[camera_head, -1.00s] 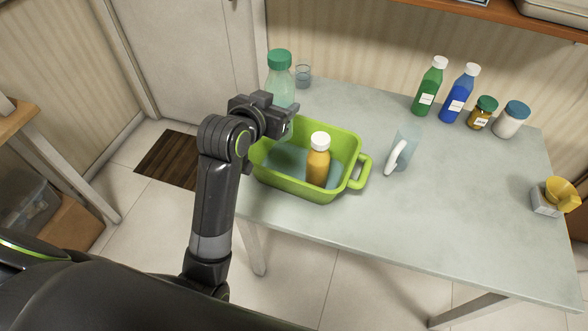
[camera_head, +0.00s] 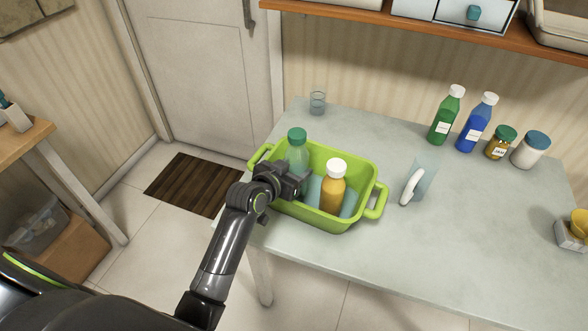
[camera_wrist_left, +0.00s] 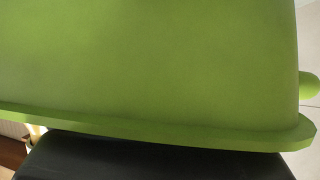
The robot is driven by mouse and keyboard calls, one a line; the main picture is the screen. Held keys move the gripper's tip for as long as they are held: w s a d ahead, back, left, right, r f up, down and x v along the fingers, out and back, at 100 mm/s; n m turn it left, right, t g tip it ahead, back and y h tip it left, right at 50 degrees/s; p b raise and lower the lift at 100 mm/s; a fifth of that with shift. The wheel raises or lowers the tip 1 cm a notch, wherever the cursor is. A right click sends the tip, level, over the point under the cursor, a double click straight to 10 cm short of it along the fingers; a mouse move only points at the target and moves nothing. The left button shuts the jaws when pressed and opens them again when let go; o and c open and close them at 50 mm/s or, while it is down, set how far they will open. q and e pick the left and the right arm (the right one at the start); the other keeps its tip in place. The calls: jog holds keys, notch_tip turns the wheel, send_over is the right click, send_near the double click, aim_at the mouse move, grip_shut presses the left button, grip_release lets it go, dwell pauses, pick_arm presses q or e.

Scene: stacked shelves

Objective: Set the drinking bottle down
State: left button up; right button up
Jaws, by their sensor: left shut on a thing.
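The drinking bottle (camera_head: 297,153), clear greenish with a dark green cap, stands roughly upright inside the left part of the green basket (camera_head: 350,225). My left gripper (camera_head: 298,182) reaches over the basket's near left rim and is shut on the bottle. The bottle's lower part is hidden by the gripper, so I cannot tell whether it touches the basket floor. In the left wrist view, the green basket wall (camera_wrist_left: 160,60) fills most of the picture, very close, and the bottle does not show. My right gripper is not in view.
An orange bottle with a white cap (camera_head: 333,190) stands in the basket, right of the drinking bottle. A glass (camera_head: 317,103) stands behind. A pale jug (camera_head: 420,180) is to the right. Green (camera_head: 447,118) and blue bottles (camera_head: 477,124) and jars line the back. The table's front right is clear.

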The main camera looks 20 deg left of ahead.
pick_arm(q)
jog(key=shift+f, duration=0.15)
jog(key=o, duration=1.2)
jog(key=shift+c, duration=0.2)
jog(key=shift+r, duration=0.2)
jog(key=shift+s+a, duration=0.1)
jog(key=shift+s, duration=0.25)
jog(key=v, duration=1.1)
jog(key=shift+s+r, duration=0.1)
